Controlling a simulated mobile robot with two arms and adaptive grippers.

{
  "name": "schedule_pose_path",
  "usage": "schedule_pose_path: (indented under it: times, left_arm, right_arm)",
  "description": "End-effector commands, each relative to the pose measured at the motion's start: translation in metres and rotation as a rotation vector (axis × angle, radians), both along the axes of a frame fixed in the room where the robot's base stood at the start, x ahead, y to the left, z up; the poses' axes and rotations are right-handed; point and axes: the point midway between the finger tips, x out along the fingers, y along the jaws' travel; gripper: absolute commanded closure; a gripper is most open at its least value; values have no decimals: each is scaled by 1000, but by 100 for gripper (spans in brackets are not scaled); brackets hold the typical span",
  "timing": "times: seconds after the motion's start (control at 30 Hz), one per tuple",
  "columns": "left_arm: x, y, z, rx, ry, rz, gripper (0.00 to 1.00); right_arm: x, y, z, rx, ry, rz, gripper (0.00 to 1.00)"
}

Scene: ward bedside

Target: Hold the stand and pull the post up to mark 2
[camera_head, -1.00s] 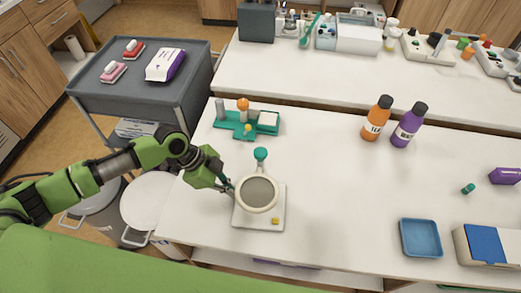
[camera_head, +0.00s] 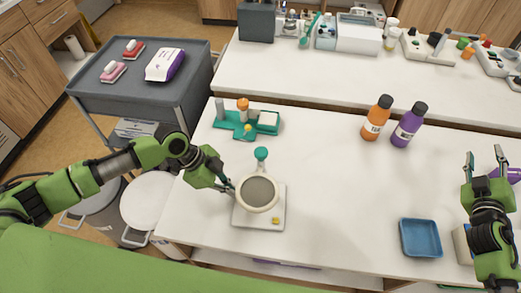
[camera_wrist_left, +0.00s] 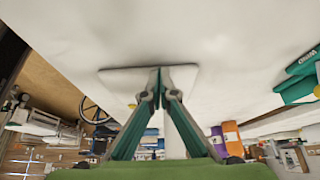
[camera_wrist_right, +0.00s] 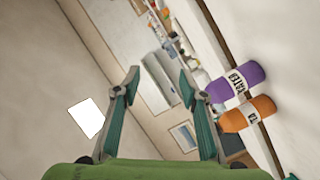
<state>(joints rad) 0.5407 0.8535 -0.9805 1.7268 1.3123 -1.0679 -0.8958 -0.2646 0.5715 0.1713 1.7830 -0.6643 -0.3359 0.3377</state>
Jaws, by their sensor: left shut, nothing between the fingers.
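The stand (camera_head: 245,219) is a square white base on the table, left of centre, with a yellow spot near its front right corner. Above it is a round cream-rimmed grey dish (camera_head: 258,194), with a teal knob (camera_head: 261,154) behind it. The post is mostly hidden under the dish, and I cannot read any marks. My left gripper (camera_head: 231,189) is at the left side of the stand, shut and empty; whether it touches is unclear. In the left wrist view its fingertips (camera_wrist_left: 160,76) meet in front of the base (camera_wrist_left: 122,82). My right gripper (camera_head: 485,157) is open and empty at the right, far from the stand.
Orange (camera_head: 377,118) and purple (camera_head: 408,125) bottles stand at the back right. A blue tray (camera_head: 420,238) lies front right. A teal holder (camera_head: 238,132) stands behind the stand. The table between the stand and the tray is clear.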

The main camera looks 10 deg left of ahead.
Motion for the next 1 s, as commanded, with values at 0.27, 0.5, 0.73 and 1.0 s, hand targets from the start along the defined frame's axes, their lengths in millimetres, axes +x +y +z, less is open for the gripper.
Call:
schedule_pose_path:
  times: [0.27,0.5,0.73,1.0]
  left_arm:
    - [0,1,-1,2,2,0,100]
    - [0,1,-1,2,2,0,100]
    - [0,1,-1,2,2,0,100]
    - [0,0,0,1,1,0,100]
  right_arm:
    - [-10,252,-19,345,35,542,61]
    - [-99,416,-5,699,101,899,61]
    - [-161,481,17,928,150,1048,61]
    - [-164,503,24,981,156,1073,61]
